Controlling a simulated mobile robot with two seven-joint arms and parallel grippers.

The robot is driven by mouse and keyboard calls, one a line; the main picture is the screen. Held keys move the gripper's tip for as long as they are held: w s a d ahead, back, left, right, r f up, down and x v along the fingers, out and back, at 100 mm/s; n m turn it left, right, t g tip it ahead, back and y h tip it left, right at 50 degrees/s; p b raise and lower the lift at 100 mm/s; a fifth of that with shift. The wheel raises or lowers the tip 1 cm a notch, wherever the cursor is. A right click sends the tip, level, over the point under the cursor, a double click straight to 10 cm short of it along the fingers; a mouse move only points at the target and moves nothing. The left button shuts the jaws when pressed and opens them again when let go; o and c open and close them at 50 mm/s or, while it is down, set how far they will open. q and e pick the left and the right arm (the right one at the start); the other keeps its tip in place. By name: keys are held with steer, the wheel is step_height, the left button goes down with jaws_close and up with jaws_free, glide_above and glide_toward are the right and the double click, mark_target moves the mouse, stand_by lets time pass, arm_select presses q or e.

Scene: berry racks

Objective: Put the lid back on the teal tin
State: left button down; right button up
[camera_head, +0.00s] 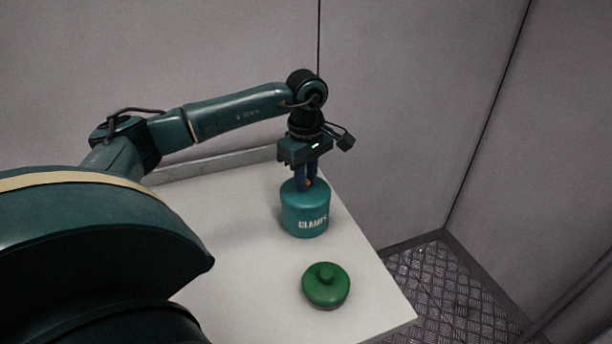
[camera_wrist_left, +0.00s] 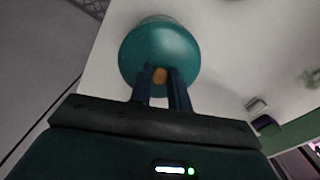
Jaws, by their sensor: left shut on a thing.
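The teal tin (camera_head: 305,222) stands upright near the right edge of the white table, with light lettering on its side. Its teal lid (camera_head: 290,186) is on top, and I see no clear gap between lid and tin in the head view. My left gripper (camera_head: 307,184) points down over the tin, its fingers shut on the lid's small orange knob. In the left wrist view the round teal lid (camera_wrist_left: 158,48) fills the space past the fingertips (camera_wrist_left: 160,78), hiding most of the tin. My right gripper is in neither view.
A green round lid-like piece with a knob (camera_head: 326,286) lies on the white table (camera_head: 240,260), in front of the tin. Grey walls stand behind and to the right. The table's right edge is close, with metal tread floor (camera_head: 440,285) beyond. Free table lies left of the tin.

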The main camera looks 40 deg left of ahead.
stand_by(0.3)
arm_select(q)
steer(key=c, duration=0.8)
jaws_free()
steer(key=shift+o, duration=0.2)
steer(key=shift+r+p, duration=2.6)
steer(key=shift+r, duration=0.95)
steer(key=shift+f, duration=0.1)
steer(key=shift+c, duration=0.6)
jaws_close()
steer(key=shift+f, duration=0.1)
